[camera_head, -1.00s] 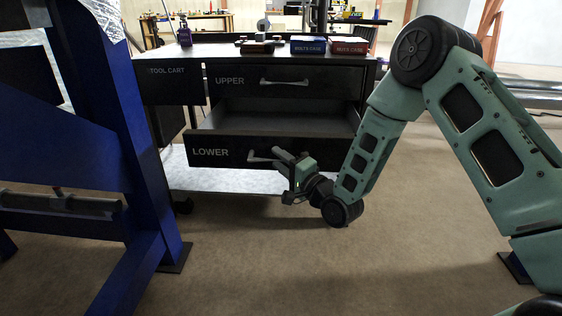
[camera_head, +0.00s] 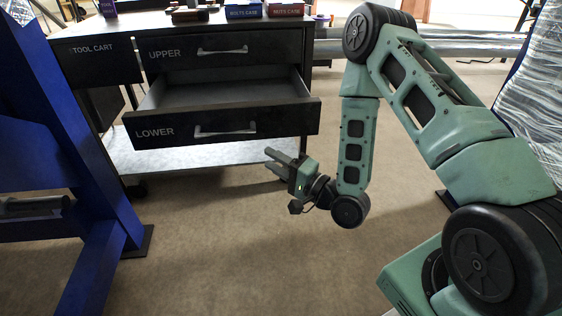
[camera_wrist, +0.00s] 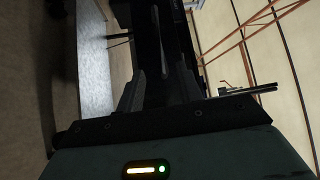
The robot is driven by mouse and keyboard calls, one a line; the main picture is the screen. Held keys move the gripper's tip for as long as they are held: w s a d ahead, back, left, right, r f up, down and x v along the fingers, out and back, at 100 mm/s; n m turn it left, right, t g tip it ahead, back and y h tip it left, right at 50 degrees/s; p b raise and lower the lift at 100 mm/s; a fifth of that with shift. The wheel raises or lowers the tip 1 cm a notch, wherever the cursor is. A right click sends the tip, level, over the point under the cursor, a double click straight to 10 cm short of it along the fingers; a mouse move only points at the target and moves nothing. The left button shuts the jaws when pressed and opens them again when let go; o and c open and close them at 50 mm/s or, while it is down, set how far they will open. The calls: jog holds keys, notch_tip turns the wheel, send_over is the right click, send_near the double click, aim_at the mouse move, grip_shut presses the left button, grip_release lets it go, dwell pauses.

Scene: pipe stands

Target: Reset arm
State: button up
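My green arm stands bent in the right half of the head view. My gripper (camera_head: 272,161) is low, in front of and below the open lower drawer (camera_head: 160,133), apart from its handle (camera_head: 225,131). Its two fingers are spread and nothing shows between them. In the wrist view the fingers of my gripper (camera_wrist: 155,90) also stand apart, with the dark drawer front and its handle (camera_wrist: 160,42) beyond them. The upper drawer (camera_head: 180,54) is shut.
The tool cart (camera_head: 100,47) carries a blue bolts case (camera_head: 243,11) and a red nuts case (camera_head: 285,9) on top. A blue stand (camera_head: 75,130) is close on the left. Wrapped pipes (camera_head: 520,110) are at the right. The floor in front is clear.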

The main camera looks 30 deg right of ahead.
jog(key=shift+v, duration=0.9)
jog(key=s+a+r+n+g+h, duration=0.1)
jog(key=s+a+n+g+h, duration=0.15)
jog(key=a+n+g, duration=0.85)
jog(key=s+r+n+g+h, duration=0.3)
jog(key=s+r+n, duration=0.15)
jog(key=s, duration=0.65)
jog(key=s+r+n+g+h, duration=0.3)
jog(key=s+r, duration=0.3)
jog(key=s, duration=0.4)
notch_tip(320, 180, up, 36)
jog(key=s+p, duration=0.1)
jog(key=p, duration=3.5)
jog(key=shift+d, duration=0.35)
